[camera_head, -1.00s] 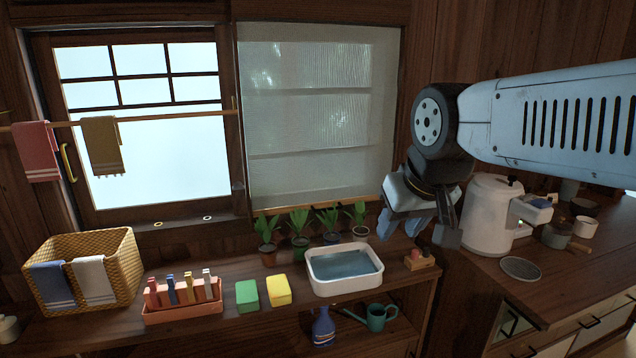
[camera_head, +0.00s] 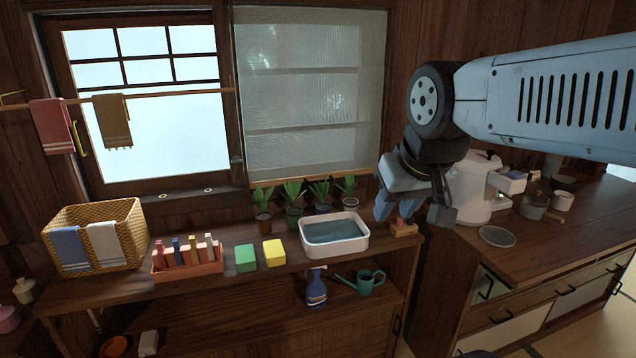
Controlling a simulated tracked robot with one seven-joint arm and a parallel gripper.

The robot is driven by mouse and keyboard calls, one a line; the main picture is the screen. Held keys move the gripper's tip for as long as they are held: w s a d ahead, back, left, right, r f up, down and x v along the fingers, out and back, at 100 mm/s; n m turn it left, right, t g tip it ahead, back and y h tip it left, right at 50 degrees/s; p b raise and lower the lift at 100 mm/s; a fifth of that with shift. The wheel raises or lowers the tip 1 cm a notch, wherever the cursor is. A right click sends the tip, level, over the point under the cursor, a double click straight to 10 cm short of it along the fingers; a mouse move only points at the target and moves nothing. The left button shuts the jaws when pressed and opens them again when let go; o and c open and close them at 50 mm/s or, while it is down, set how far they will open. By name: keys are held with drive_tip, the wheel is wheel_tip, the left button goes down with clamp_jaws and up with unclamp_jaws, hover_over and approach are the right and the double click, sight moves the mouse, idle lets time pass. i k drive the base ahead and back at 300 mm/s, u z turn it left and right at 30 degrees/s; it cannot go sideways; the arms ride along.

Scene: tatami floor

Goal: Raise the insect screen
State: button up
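The insect screen (camera_head: 313,100) is a pale translucent mesh panel, lowered over the right part of the window wall, with faint crossbars showing through it. A thin wooden bar (camera_head: 300,187) runs along its bottom edge, just above the potted plants. My gripper (camera_head: 412,213) hangs to the right of the screen's lower right corner, pointing down. Its fingers are apart, with nothing seen between them. It appears clear of the screen, but its depth from the wall is hard to tell.
Several potted plants (camera_head: 293,216) stand under the screen, behind a white water basin (camera_head: 334,236). A small wooden block stand (camera_head: 404,229) is below my gripper. A white appliance (camera_head: 472,190) stands on the right counter. A towel rail (camera_head: 170,95) crosses the left window.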

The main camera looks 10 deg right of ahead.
sight(306, 178)
drive_tip(key=u, duration=0.2)
drive_tip(key=k, duration=0.15)
drive_tip(key=z, duration=0.65)
drive_tip(key=i, duration=1.15)
drive_tip(key=u, duration=0.6)
